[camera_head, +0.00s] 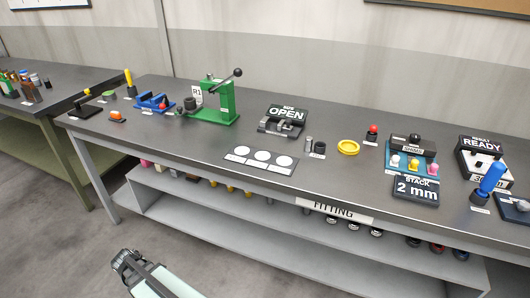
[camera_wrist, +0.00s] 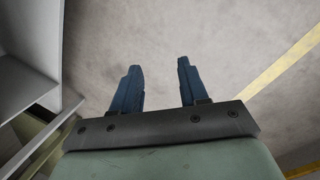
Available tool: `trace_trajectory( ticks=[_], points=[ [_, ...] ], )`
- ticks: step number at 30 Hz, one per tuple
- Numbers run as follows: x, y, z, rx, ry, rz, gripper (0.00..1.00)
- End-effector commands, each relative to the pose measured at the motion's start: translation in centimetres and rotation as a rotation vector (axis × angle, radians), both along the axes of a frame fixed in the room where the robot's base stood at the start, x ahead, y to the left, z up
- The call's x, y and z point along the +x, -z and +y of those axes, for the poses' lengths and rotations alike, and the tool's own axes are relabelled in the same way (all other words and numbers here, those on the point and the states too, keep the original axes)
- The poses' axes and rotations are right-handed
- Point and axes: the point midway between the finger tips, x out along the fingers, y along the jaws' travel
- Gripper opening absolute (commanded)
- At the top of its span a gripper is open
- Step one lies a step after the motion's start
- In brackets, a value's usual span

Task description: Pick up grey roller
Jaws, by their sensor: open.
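A small upright grey cylinder (camera_head: 309,144), which looks like the grey roller, stands on the dark bench top right of the white-circle plate. A short black cylinder (camera_head: 320,148) stands close on its right. My gripper (camera_wrist: 158,80) is open and empty in the wrist view, its two blue fingers apart above bare floor. In the head view my gripper (camera_head: 124,258) is low at the front, below the bench and well away from the cylinder. The wrist view does not show the roller.
The bench (camera_head: 190,140) has a lower shelf. A green press (camera_head: 215,105) and the OPEN fixture (camera_head: 283,119) stand behind and left of the cylinder. A yellow ring (camera_head: 348,147) lies to its right. The plate with white circles (camera_head: 262,158) lies at the front.

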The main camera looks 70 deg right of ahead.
Motion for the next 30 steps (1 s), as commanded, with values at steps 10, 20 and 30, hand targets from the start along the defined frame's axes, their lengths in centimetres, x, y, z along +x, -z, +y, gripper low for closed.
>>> trace_trajectory(
  ticks=[10,20,30],
  points=[
    [7.1,-10.3,-9.7,-0.174,-0.223,-0.109,0.44],
    [10.6,-22.1,-19.1,-0.393,-0.413,-0.141,0.44],
    [11.0,-35.9,-28.3,-0.652,-0.578,-0.093,0.44]
  ],
)
